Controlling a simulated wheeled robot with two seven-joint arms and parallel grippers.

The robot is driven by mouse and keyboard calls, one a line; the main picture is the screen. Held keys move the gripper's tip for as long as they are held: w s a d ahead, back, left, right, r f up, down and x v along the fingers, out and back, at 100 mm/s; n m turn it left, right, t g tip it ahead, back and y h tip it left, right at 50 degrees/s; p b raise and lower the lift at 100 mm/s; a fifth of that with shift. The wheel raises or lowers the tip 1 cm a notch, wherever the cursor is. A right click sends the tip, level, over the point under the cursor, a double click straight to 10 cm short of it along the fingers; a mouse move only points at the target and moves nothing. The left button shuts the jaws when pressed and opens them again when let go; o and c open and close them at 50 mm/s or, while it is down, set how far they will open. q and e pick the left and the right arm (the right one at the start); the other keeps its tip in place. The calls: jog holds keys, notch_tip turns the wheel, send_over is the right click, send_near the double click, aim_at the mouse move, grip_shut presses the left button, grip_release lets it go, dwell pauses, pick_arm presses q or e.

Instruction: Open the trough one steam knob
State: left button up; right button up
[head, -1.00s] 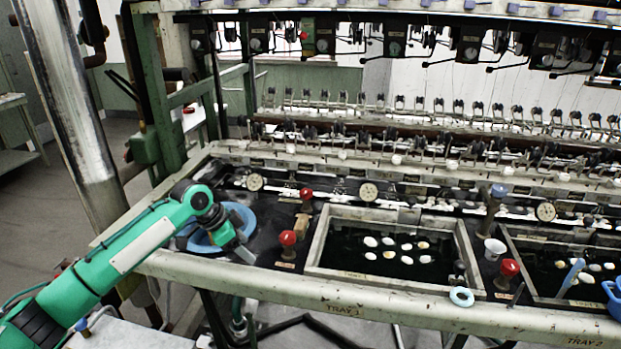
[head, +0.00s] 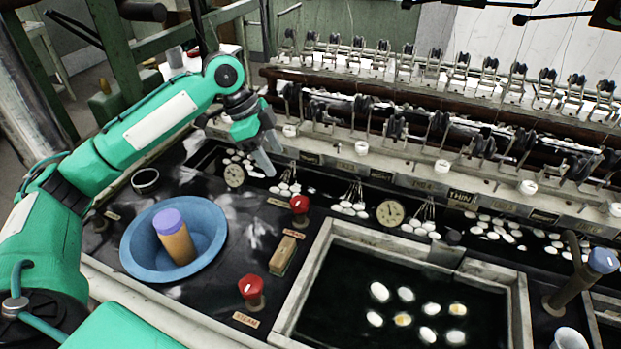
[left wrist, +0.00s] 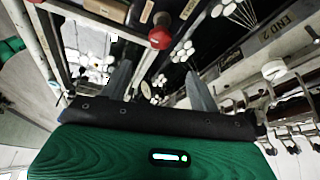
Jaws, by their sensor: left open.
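Two red knobs stand on the dark deck left of the framed basin (head: 320,262). The front red knob (head: 251,287) has a label reading STEAM (head: 245,319) in front of it. The back red knob (head: 300,204) has a small label too blurred to read surely. My left gripper (head: 268,163) is open and empty, above the deck, up and left of the back knob and apart from it. In the left wrist view a red knob (left wrist: 160,38) shows beyond the open fingers (left wrist: 160,88), probably the back one. My right gripper is out of view.
A blue bowl (head: 140,250) holding a purple-topped brown cylinder (head: 177,240) stands left of the knobs. A brown block (head: 284,255) lies between the knobs. The reeling rail (head: 400,172) runs behind.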

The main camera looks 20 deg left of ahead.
aim_at(299, 201)
pick_arm(q)
jog(key=x, duration=1.3)
jog(key=shift+f+p, duration=0.25)
jog(key=shift+p, duration=0.1)
jog(key=shift+c, duration=0.2)
jog(key=shift+r, duration=0.1)
jog(key=c, duration=0.9)
